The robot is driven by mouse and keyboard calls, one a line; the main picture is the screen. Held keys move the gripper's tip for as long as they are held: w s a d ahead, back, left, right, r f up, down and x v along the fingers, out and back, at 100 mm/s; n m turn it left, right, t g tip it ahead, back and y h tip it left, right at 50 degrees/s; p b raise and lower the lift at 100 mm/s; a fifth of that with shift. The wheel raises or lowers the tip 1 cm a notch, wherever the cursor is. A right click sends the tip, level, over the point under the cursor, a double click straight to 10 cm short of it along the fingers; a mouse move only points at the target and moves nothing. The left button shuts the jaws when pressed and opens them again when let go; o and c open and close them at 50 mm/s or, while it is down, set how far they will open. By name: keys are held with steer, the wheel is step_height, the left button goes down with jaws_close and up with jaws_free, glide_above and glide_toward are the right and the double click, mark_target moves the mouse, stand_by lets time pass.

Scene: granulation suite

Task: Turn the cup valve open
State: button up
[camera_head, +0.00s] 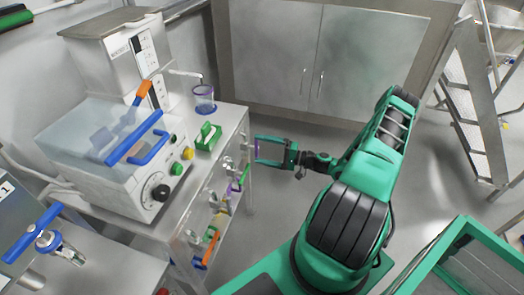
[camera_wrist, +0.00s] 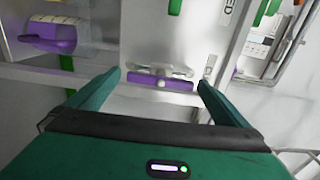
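My gripper (camera_head: 262,150) is open at the right side of the steel bench. In the wrist view its two green fingers stand apart, with a purple bar handle (camera_wrist: 165,84) on a silver fitting showing between them. The fingers do not visibly touch the handle, and the depth between is hard to judge. This purple handle may be the cup valve; no label on it is readable.
A row of coloured handles (camera_head: 212,235) runs along the bench front. A white machine (camera_head: 115,165) with a blue handle sits on the bench. Steel cabinets (camera_head: 310,60) stand behind; a step ladder (camera_head: 475,120) is at right.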

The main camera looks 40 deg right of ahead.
steer(key=v, duration=1)
steer(key=shift+s+d, duration=0.3)
steer(key=s+a+r+n+g+h, duration=0.3)
steer(key=a+r+g, duration=0.1)
steer(key=r+g, duration=0.35)
steer(key=s+a+r+n+g+h, duration=0.2)
steer(key=s+a+r+n+g, duration=0.15)
steer(key=r+g, duration=0.35)
steer(key=s+a+r+m+h, duration=0.1)
steer(key=s+a+r+h, duration=0.1)
steer(key=s+r, duration=0.7)
steer(key=s+a+r+m+h, duration=0.1)
steer(key=s+a+r+h, duration=0.2)
steer(key=s+r, duration=0.6)
steer(key=shift+s+a+m+h, duration=0.2)
steer(key=shift+s+m+h, duration=0.2)
steer(key=shift+s, duration=0.35)
